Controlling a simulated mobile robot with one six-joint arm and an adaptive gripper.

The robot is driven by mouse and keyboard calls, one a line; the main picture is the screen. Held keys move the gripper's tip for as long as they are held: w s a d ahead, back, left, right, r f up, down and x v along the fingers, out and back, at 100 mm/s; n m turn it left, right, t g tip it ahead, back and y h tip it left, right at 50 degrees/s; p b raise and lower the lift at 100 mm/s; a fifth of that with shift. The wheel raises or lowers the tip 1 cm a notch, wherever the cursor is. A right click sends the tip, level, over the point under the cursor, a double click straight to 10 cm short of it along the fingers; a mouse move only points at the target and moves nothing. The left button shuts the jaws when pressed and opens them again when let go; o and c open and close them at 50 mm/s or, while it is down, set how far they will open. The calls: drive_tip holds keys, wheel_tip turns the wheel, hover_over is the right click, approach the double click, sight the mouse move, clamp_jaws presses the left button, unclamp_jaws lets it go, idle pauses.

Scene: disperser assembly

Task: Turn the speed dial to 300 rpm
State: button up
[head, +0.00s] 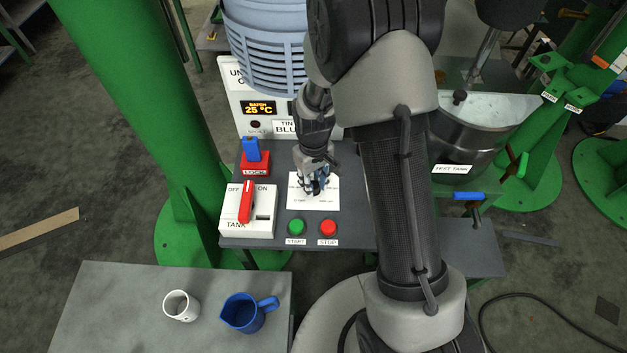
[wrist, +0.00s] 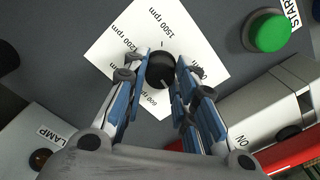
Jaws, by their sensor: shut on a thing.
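The speed dial (wrist: 161,71) is a round black knob on a white square scale card (wrist: 205,45). In the wrist view it sits between the two blue-padded fingers of my gripper (wrist: 160,82), which is shut on it. A pale mark shows on the knob's lower edge. The labels 1500 rpm and 1200 rpm are readable; another, ending in 00, is partly covered by a finger, and I cannot see a 300 label. In the head view my gripper (head: 314,187) points down at the card (head: 325,198) and hides most of the dial.
A green START button (head: 296,227) and red STOP button (head: 328,228) lie just in front of the card. A TANK switch box (head: 263,228) with a red lever and a blue-handled LOCK (head: 252,150) stand to the left. A white mug (head: 181,306) and blue jug (head: 243,314) stand on the front table.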

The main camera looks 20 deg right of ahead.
drive_tip(key=o, duration=1.1)
drive_tip(key=shift+r, duration=0.1)
wheel_tip(320, 180, up, 12)
drive_tip(key=shift+f, duration=0.1)
idle(0.4)
